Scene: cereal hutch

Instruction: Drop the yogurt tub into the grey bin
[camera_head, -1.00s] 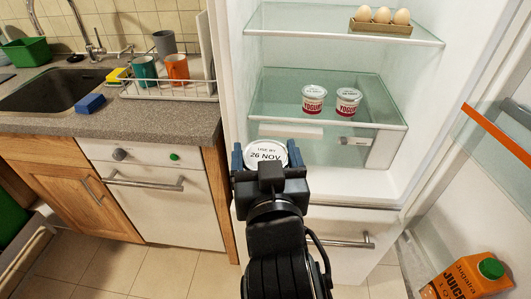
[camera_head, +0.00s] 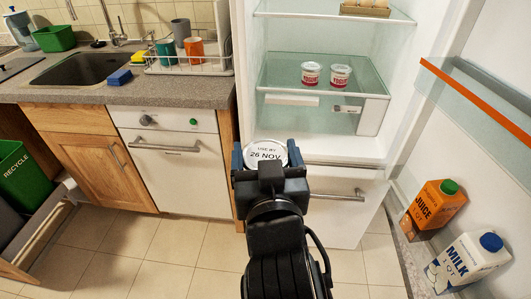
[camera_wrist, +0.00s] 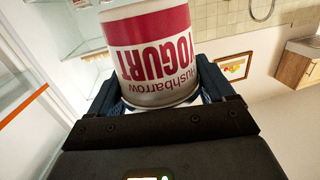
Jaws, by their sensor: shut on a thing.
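My gripper (camera_head: 268,165) is shut on a yogurt tub (camera_head: 265,152) with a white lid reading "USE BY 26 NOV". In the wrist view the tub (camera_wrist: 152,60) shows upside down, with a red band and "YOGURT" lettering, between the two fingers. The held tub is in front of the open fridge, clear of the shelves. A grey bin (camera_head: 8,224) shows only in part at the left edge of the head view, beside the green bin. My gripper is far to the right of it.
A green "RECYCLE" bin (camera_head: 24,172) stands in a pulled-out drawer (camera_head: 38,236) at the left. Two other yogurt tubs (camera_head: 325,75) stand on a fridge shelf. Juice (camera_head: 432,208) and milk (camera_head: 468,262) cartons are in the open door. The tiled floor (camera_head: 150,250) between is clear.

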